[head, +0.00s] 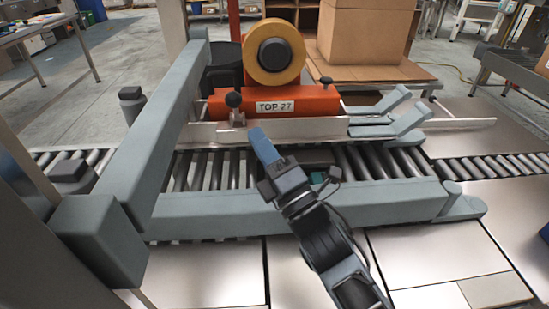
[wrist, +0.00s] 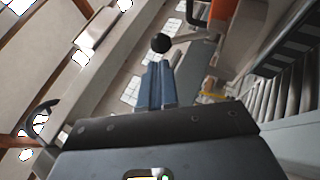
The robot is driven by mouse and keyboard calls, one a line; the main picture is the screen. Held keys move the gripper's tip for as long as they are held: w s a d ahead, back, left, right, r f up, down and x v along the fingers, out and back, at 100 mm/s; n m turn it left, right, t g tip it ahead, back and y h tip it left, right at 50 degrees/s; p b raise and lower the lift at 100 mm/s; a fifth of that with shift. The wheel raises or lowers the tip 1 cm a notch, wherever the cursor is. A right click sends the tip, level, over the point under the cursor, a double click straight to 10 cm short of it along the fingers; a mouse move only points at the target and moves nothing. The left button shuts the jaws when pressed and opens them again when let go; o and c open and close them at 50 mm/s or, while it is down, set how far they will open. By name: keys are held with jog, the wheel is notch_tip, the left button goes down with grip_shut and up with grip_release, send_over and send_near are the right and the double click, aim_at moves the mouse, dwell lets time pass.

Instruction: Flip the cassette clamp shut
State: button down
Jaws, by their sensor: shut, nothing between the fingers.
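The orange tape cassette (head: 290,103), labelled "TOP 27", sits across the roller conveyor in the head view and carries a tan tape roll (head: 255,65). The clamp lever with a black ball knob (head: 233,100) stands up at the cassette's left front. The knob also shows in the wrist view (wrist: 161,43), with a pale arm running right from it. My gripper (head: 262,140) has blue fingers, shut and empty, just in front of the cassette, lower right of the knob. In the wrist view the fingers (wrist: 154,75) appear just below the knob, apart from it.
A grey frame beam (head: 162,130) runs along the left and a front rail (head: 390,203) crosses below my arm. Grey guide arms (head: 400,122) stick out at the right. A cardboard box (head: 365,35) stands behind. Rollers (head: 205,170) lie under the cassette.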

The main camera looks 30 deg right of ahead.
aim_at(237, 106)
jog(key=p+x, duration=0.1)
jog(key=x, duration=0.4)
jog(key=shift+w+r, duration=0.1)
jog(key=shift+w, duration=0.25)
